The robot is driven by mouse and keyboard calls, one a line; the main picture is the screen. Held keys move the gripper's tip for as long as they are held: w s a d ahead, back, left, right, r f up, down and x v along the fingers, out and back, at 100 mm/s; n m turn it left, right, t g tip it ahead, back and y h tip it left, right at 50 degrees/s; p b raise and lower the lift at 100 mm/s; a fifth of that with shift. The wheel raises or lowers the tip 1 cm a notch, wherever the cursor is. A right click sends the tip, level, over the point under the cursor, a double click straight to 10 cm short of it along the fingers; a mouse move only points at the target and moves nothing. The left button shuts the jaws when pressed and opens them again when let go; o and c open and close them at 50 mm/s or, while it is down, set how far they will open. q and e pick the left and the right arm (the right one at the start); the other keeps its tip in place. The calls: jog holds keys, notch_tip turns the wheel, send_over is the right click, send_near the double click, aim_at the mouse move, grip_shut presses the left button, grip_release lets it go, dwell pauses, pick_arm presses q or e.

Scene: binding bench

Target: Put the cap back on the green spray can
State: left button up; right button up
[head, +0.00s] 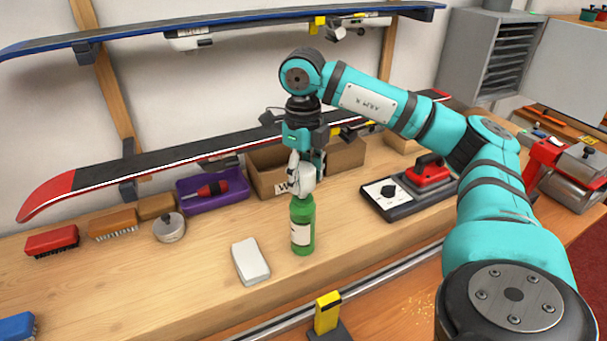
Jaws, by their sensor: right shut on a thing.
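The green spray can (303,238) stands upright on the wooden bench, with a pale label on its front. My right gripper (302,187) points straight down directly over the can's top. Its fingers are shut on the cap, which they mostly hide. The fingertips are right at the can's upper end, and I cannot tell whether the cap touches the can or sits just above it. My left gripper is not in view.
A white block (250,262) lies left of the can. Behind are a purple tray (232,200) and a cardboard box (268,183). A hot iron-like red tool (428,172) sits on a dark base at right. A yellow-topped clamp (327,312) stands in front.

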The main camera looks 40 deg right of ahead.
jog(key=shift+f+b, duration=1.5)
jog(key=shift+f, duration=0.5)
dwell(2.6)
jog(key=o, duration=1.3)
jog(key=shift+c, duration=0.2)
jog(key=shift+r+p, duration=2.45)
jog(key=shift+r, duration=0.6)
jog(key=shift+c, duration=0.2)
grip_shut()
